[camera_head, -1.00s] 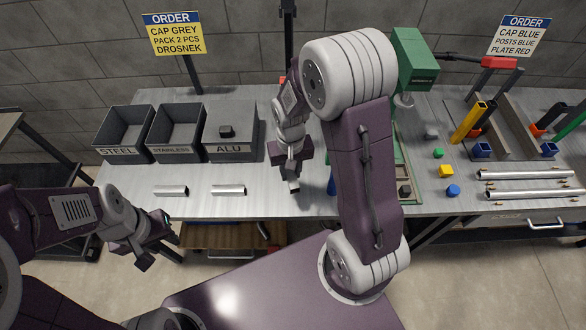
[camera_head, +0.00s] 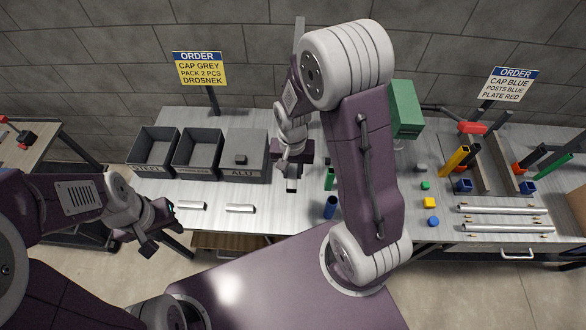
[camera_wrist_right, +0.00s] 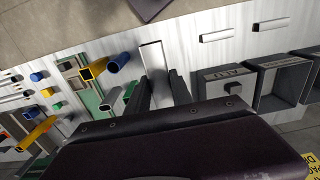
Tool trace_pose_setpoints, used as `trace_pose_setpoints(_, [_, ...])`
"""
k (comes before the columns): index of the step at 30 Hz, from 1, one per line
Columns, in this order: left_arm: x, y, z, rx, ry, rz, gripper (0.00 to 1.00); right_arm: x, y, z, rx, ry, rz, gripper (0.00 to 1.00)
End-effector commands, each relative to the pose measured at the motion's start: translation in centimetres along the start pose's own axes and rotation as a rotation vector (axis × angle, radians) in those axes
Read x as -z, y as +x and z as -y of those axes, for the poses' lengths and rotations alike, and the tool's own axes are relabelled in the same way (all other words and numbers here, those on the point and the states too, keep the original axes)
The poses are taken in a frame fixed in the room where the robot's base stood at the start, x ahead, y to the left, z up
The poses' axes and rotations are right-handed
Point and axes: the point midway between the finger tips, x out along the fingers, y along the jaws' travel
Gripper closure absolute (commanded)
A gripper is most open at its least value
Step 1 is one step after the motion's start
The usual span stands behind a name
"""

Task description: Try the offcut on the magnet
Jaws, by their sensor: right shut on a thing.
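My right gripper (camera_head: 292,172) is shut on a silver offcut of tube (camera_head: 291,185). It holds the offcut upright or nearly so over the bench, right of the ALU bin. The offcut (camera_wrist_right: 154,62) also shows between the fingers (camera_wrist_right: 165,92) in the right wrist view. Two more silver offcuts (camera_head: 191,205) (camera_head: 240,208) lie near the bench's front edge. A small dark block (camera_head: 240,160) is at the ALU bin (camera_head: 240,176); I cannot tell if it is the magnet. My left gripper (camera_head: 158,228) is open and empty, in front of the bench.
Open grey bins for STEEL (camera_head: 145,172) and a second metal (camera_head: 190,178) stand left of the ALU bin. A blue tube (camera_head: 331,207) stands right of the right gripper. A green machine (camera_head: 406,108) is partly hidden by my right arm. Long silver rails (camera_head: 503,209) lie at right.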

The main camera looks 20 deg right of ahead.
Motion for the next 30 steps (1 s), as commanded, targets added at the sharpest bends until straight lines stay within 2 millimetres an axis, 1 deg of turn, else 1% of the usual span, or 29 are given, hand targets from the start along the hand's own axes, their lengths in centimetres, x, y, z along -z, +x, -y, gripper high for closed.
trace_pose_setpoints(5, [0.0,-0.3,0.0,0.0,0.0,0.0,0.64,0.0,-0.1,0.0,0.0,0.0,0.0,1.0])
trace_pose_setpoints(7, [0.0,-0.3,0.0,0.0,0.0,0.0,0.64,0.5,-0.1,0.0,0.0,0.0,-0.001,1.0])
trace_pose_setpoints(24, [0.2,-1.5,0.0,0.0,0.0,0.0,0.64,6.0,-0.1,0.0,0.0,0.001,-0.002,1.0])
trace_pose_setpoints(30, [0.2,-1.7,0.0,0.0,0.0,0.0,0.64,7.5,-0.1,0.0,0.0,-0.001,-0.001,1.0])
